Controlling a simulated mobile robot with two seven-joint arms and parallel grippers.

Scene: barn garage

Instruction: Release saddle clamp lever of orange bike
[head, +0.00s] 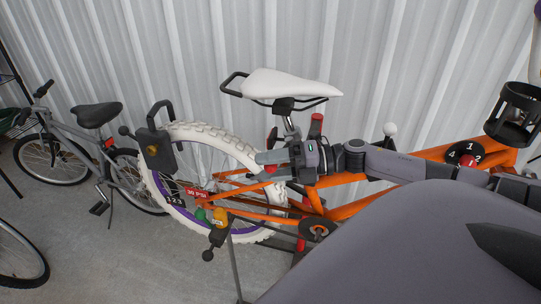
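The orange bike (346,212) stands in the middle, with a white saddle (290,84) on a silver seat post (291,122). A red-ended lever (316,125) stands upright just right of the post, above my gripper's body; I cannot tell whether it is the saddle clamp lever. My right gripper (262,166) points left below the saddle, its two grey fingers apart. A small red part shows between or behind the fingers; I cannot tell whether they touch it. The gripper hides the lower seat post and the clamp area. My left gripper is not in view.
The bike's white rear tyre (208,132) is left of the gripper, with a black-handled device (154,143) at its edge. A grey bike (92,145) stands at left. A corrugated wall (190,50) is close behind. A black ring-shaped holder (515,112) is at far right.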

